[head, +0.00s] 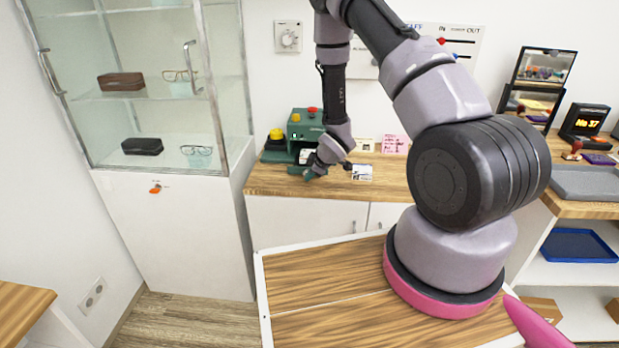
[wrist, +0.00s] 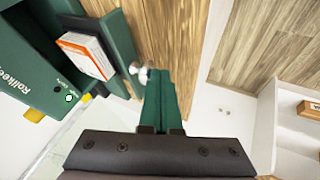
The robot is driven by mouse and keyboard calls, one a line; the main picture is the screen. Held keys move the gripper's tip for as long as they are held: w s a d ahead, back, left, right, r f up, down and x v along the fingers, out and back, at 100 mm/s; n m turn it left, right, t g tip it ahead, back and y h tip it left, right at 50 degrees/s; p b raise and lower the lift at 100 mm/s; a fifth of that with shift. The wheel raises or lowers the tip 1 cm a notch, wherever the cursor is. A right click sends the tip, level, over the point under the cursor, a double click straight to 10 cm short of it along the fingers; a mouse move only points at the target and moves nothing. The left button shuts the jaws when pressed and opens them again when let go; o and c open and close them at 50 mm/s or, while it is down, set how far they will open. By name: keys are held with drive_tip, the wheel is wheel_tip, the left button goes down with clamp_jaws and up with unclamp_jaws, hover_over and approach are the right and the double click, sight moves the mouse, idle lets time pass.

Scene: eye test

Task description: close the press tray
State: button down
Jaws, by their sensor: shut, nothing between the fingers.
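The green press (head: 306,124) stands at the left end of the wooden counter, and part of its body (wrist: 28,62) shows in the wrist view. Its green tray (wrist: 122,48) stands out from the body, with a gap between front panel and body. A white and orange box (wrist: 86,55) lies in the tray. A silver knob (wrist: 142,75) sits on the panel's outer face. My gripper (head: 300,172) is at the counter's front, before the press. Its green fingers (wrist: 166,78) are shut and empty, close beside the knob; I cannot tell whether they touch.
A glass cabinet (head: 148,80) with glasses and cases stands left of the counter. Small cards (head: 362,172) and a pink note (head: 395,144) are right of the press. Bare counter wood (wrist: 185,30) lies beyond the tray's front.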

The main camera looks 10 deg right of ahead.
drive_tip(key=w+d, duration=0.1)
drive_tip(key=w, duration=0.2)
drive_tip(key=w+d, duration=0.1)
drive_tip(key=w, duration=0.3)
drive_tip(key=w+d, duration=0.1)
drive_tip(key=w, duration=0.3)
drive_tip(key=shift+w+d, duration=0.25)
drive_tip(key=shift+d, duration=0.15)
drive_tip(key=shift+w+d+r, duration=0.1)
drive_tip(key=shift+w+r, duration=0.05)
drive_tip(key=shift+w, duration=0.05)
